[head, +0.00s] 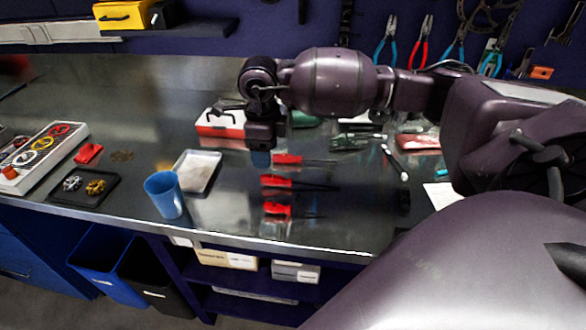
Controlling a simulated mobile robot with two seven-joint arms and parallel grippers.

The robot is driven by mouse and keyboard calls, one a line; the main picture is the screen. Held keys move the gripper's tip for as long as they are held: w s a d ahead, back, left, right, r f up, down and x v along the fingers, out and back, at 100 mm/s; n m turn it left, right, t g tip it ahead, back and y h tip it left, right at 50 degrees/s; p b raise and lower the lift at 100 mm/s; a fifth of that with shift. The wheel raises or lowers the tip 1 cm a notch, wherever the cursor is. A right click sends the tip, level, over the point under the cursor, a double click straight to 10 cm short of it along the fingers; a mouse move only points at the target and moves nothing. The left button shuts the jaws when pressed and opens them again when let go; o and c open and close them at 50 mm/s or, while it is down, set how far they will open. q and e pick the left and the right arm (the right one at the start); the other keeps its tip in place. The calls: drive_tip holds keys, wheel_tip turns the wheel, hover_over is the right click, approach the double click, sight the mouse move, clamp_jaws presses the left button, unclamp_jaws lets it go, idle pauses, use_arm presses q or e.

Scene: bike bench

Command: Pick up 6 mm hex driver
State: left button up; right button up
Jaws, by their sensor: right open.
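Three red-handled drivers lie on the metal bench near its front edge, their dark shafts pointing right: a far one (287,159), a middle one (276,181) and a near one (277,210). Size marks are too small to read, so I cannot tell which is the 6 mm hex driver. My right gripper (261,151) points down just left of the far driver's handle, open, with nothing seen in it. Its finger gap is hard to make out. My left gripper is not in view.
A blue cup (165,194) and a pale tray (197,171) stand left of the drivers. Further left are a dark tray with small parts (82,198) and a white parts box (68,148). A red-and-white box (208,130) sits behind the gripper. Pliers hang on the back wall.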

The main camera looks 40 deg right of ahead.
sight(267, 176)
wheel_tip(267, 176, down, 8)
drive_tip(key=shift+w+d+f, duration=0.1)
drive_tip(key=shift+f, duration=0.15)
drive_tip(key=shift+c, duration=0.3)
drive_tip(key=c, duration=1)
drive_tip(key=shift+r, duration=0.1)
